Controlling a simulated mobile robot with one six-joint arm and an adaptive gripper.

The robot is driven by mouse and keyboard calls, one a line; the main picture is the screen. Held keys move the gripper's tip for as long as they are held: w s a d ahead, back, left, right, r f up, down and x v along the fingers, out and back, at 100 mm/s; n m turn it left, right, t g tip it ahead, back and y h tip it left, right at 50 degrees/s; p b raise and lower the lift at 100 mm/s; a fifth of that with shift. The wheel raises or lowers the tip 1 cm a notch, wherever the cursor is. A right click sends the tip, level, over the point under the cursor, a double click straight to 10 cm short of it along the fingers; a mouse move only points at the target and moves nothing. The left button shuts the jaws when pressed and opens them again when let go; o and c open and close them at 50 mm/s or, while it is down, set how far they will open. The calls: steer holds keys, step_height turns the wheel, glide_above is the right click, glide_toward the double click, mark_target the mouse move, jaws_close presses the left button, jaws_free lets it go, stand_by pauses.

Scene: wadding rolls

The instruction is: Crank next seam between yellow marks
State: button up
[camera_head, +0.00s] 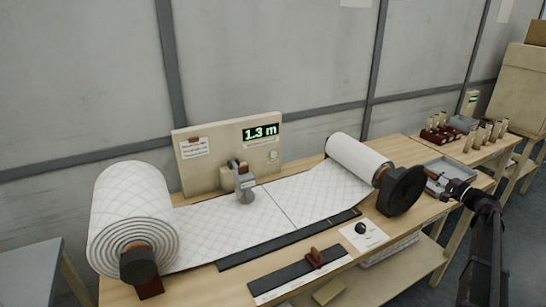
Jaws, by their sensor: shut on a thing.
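White quilted wadding (225,225) runs from a thick roll (130,205) at left to a thinner roll (355,155) at right. A dark seam (279,207) crosses the flat stretch, right of the measuring wheel (245,190). A black strip (290,241) lies along the front edge; a small yellow mark (357,211) shows near its right end, and I cannot make out another. A black crank disc (401,191) is on the right roll's near end. My gripper (440,181) is right of the disc, shut at its handle; the fingertips are small and the grip is hard to see.
A board with a display (261,131) reading 1.3 m stands behind the wadding. A second black strip with a red-brown slider (315,257) and a white card with a black knob (361,233) lie in front. A grey tray (452,168) is behind my gripper.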

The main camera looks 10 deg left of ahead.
steer(key=shift+w+d+f, duration=0.15)
steer(key=shift+f, duration=0.05)
stand_by(0.4)
steer(key=shift+w+d+f+b, duration=0.4)
steer(key=shift+d+f+b, duration=0.1)
steer(key=shift+b, duration=0.1)
steer(key=shift+f, duration=0.15)
steer(key=shift+w+d+f+b, duration=0.4)
steer(key=shift+f+b, duration=0.2)
steer(key=shift+b, duration=0.15)
steer(key=shift+f, duration=0.1)
steer(key=shift+w+d+f+b, duration=0.2)
steer(key=shift+d+f+b, duration=0.15)
steer(key=shift+f+b, duration=0.45)
steer(key=shift+f, duration=0.1)
stand_by(0.4)
